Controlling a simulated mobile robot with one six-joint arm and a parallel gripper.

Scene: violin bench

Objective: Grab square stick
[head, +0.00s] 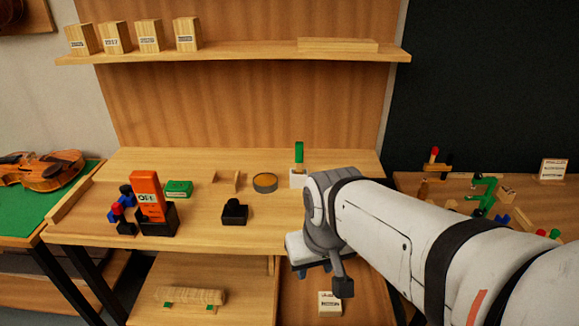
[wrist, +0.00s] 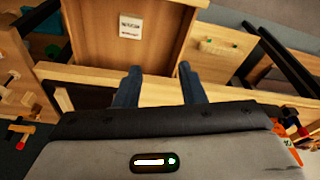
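I cannot tell for sure which thing is the square stick. A rough, light wooden stick (head: 190,295) lies across small green supports on the lower shelf at left in the head view. A pale wooden piece with green bits (wrist: 218,46), perhaps the same stick, shows right of my fingers in the wrist view. A long, flat-sided wooden bar (head: 337,45) lies on the top shelf. My gripper (wrist: 159,87) is open and empty, its two blue fingers apart, at the bench's front edge. In the head view my gripper (head: 313,271) is partly hidden by my wrist.
A labelled block (head: 330,304) sits in the open compartment below my gripper. The bench top (head: 215,220) holds an orange box (head: 147,195), a black block (head: 235,212), a round tin (head: 265,182) and a green-handled tool (head: 299,153). A violin (head: 42,170) lies left.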

